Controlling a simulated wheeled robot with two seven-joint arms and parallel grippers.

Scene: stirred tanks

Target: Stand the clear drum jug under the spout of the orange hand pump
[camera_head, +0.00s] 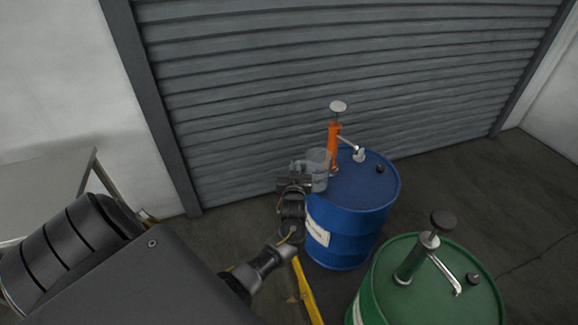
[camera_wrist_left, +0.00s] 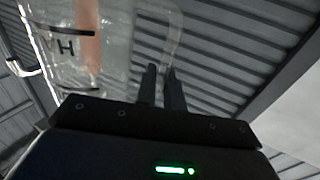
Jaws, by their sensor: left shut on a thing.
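The clear drum jug (camera_head: 318,182) is see-through with dark markings and is at the left edge of the blue drum's top, left of the orange hand pump (camera_head: 333,146). My left gripper (camera_head: 306,177) is shut on it; in the left wrist view the fingers (camera_wrist_left: 162,88) close at the handle side of the jug (camera_wrist_left: 62,60). I cannot tell whether the jug touches the drum. The pump stands on the drum, and its pale spout (camera_head: 350,146) points right, away from the jug. In the left wrist view the orange pump column (camera_wrist_left: 88,35) shows through the jug.
A green drum (camera_head: 385,300) with a green pump (camera_head: 412,262) stands in front right. A grey roller shutter (camera_head: 300,60) is behind. A yellow strip (camera_head: 308,292) lies on the floor. A table (camera_head: 45,195) is at left.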

